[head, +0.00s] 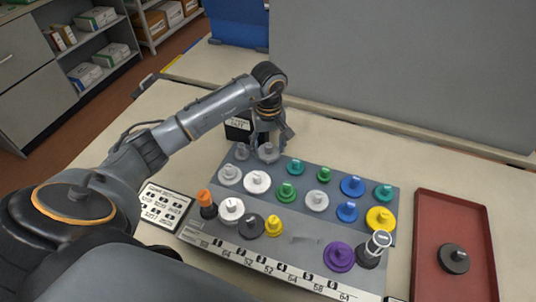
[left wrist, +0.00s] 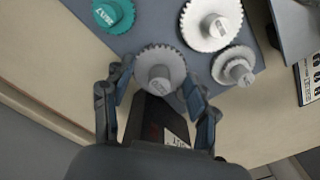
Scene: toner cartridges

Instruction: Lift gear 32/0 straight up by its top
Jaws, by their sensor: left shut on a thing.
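A light grey gear (head: 268,153) with a knob hub is at the back left of the grey gear board (head: 306,238); I cannot read its label. My left gripper (head: 270,140) reaches down over it from behind. In the left wrist view this grey gear (left wrist: 160,68) sits between the two fingers of my left gripper (left wrist: 158,85), which is shut on it. I cannot tell whether it is clear of the board. My right gripper is not in view.
A black box with a label (head: 238,128) stands close behind the held gear. White, green, blue, yellow and purple gears fill the board nearby. A red tray (head: 428,235) at the right holds a black gear (head: 454,258). A grey panel (head: 400,75) rises behind the table.

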